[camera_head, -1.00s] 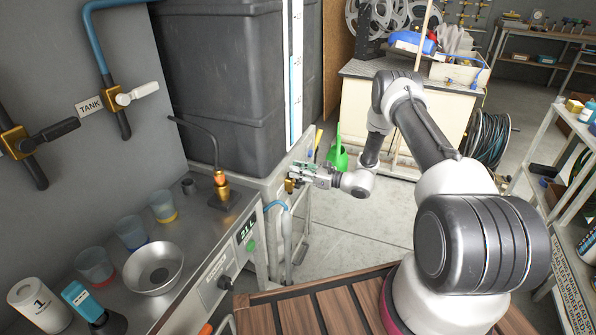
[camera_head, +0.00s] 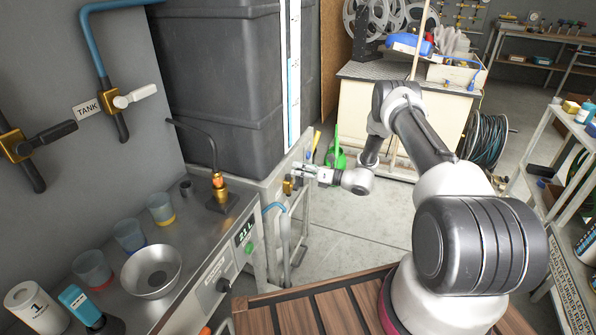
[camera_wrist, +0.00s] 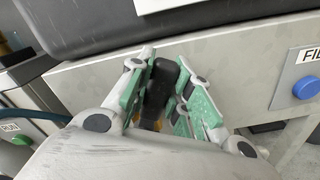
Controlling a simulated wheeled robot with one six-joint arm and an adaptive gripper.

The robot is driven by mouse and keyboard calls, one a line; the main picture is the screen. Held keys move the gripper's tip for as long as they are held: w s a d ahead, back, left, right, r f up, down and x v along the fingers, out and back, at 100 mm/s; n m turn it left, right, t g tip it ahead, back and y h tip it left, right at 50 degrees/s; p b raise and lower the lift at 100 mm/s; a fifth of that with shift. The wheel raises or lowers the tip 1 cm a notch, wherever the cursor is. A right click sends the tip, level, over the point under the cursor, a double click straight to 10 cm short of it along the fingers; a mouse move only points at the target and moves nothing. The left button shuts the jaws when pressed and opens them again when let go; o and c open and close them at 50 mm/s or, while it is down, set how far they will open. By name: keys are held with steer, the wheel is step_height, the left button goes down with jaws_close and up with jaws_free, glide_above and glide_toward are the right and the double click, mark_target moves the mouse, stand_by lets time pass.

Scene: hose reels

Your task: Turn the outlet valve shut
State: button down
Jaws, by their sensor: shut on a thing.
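The outlet valve (camera_head: 288,187) is a small brass body on the frame below the big dark tank (camera_head: 225,90). Its black lever handle (camera_wrist: 160,85) shows in the wrist view between my fingers, with a bit of brass below it. My gripper (camera_head: 301,171) is at the valve. In the wrist view my gripper (camera_wrist: 166,78) has its green-padded fingers shut on the black handle, one on each side. The handle's angle is hard to tell in the head view because my fingers cover it.
A blue hose (camera_head: 274,207) runs beside the valve. A blue button (camera_wrist: 305,88) sits on the frame to the right, and a green RUN button (camera_wrist: 22,139) at left. A steel counter (camera_head: 190,240) with cups and a bowl is at left.

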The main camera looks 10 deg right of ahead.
steer(key=m, duration=0.1)
steer(key=w+d+f+m, duration=0.1)
steer(key=m, duration=0.1)
steer(key=shift+w+f, duration=0.1)
steer(key=shift+w, duration=0.05)
steer(key=f+m, duration=0.1)
steer(key=w+f+m, duration=0.1)
steer(key=m, duration=0.1)
steer(key=shift+d+m, duration=0.3)
steer(key=shift+d, duration=0.1)
steer(key=shift+w+d+f+m, duration=0.15)
steer(key=shift+f+m, duration=0.4)
steer(key=shift+m, duration=0.4)
steer(key=shift+w+d+f+m, duration=0.15)
steer(key=shift+f+m, duration=0.45)
steer(key=shift+m, duration=0.3)
steer(key=shift+w+f+m, duration=0.15)
steer(key=shift+f+m, duration=0.4)
steer(key=shift+m, duration=0.4)
steer(key=shift+f, duration=0.1)
steer(key=c, duration=1.3)
jaws_free()
steer(key=v, duration=1.2)
